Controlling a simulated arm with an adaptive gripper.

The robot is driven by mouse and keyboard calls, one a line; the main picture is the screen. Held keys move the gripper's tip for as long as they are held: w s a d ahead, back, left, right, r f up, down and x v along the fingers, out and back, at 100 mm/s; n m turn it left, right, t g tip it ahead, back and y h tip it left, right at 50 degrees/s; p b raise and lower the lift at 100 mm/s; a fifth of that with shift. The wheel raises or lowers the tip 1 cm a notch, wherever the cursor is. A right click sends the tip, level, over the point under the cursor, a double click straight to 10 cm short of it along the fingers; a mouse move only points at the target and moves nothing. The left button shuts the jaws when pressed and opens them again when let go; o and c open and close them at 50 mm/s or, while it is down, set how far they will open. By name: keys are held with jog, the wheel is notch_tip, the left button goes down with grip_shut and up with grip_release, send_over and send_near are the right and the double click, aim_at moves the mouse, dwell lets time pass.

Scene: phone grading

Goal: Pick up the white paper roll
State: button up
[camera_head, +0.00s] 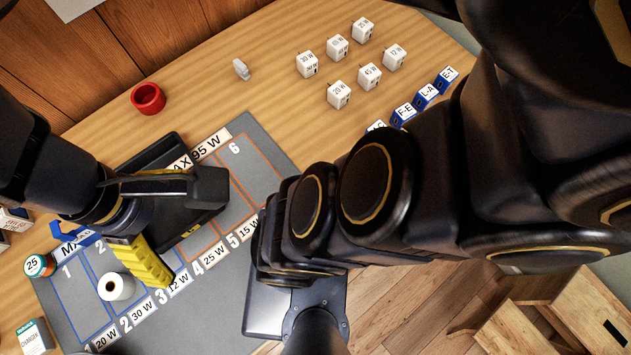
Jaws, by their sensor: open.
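The white paper roll (116,287) stands upright on the grey mat (272,208) at the lower left, with its round top and dark centre hole showing. My gripper (142,262) is just to the right of the roll and above the mat. Its yellow ridged finger pad is close beside the roll, but I cannot tell whether it touches it. The jaws are open, and the other finger is mostly hidden by the gripper's dark body.
Several white charger cubes (338,94) stand at the back, with blue-and-white blocks (403,115) to their right. A red ring-shaped cup (148,98) is at the back left. A small reel (39,265) and a charger box (34,337) lie left of the mat. My arm hides the middle right.

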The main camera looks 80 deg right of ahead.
jog(key=shift+d, duration=0.25)
jog(key=shift+o, duration=1.1)
